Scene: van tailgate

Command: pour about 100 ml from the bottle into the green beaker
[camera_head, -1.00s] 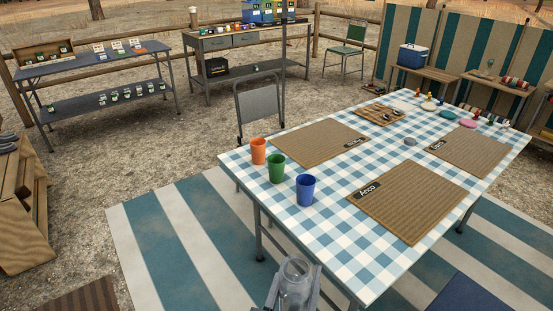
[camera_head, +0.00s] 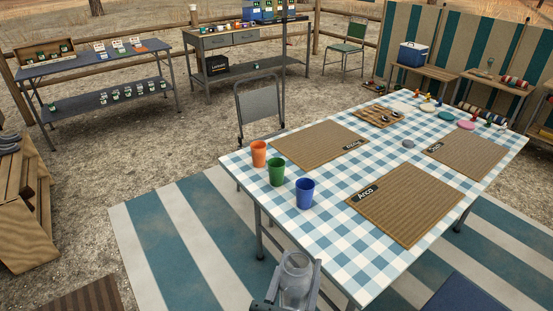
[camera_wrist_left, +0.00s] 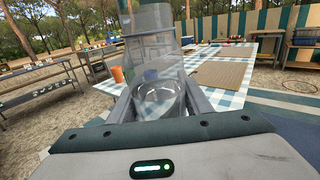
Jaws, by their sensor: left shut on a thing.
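The green beaker (camera_head: 277,172) stands upright on the checked tablecloth near the table's left edge, between an orange beaker (camera_head: 259,153) and a blue beaker (camera_head: 305,193). My left gripper (camera_head: 294,291) is shut on the clear bottle (camera_head: 296,272), below and in front of the table's near edge. In the left wrist view the bottle (camera_wrist_left: 155,75) is upright between the two fingers (camera_wrist_left: 160,103), with clear liquid low in it. The green beaker is hidden behind the bottle there or cannot be made out. My right gripper is not in view.
The table (camera_head: 345,265) carries woven placemats (camera_head: 408,204), a cutlery tray (camera_head: 382,116) and coloured plates. A grey chair (camera_head: 258,108) stands at its far left side. The cloth right of the blue beaker is clear up to the placemat.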

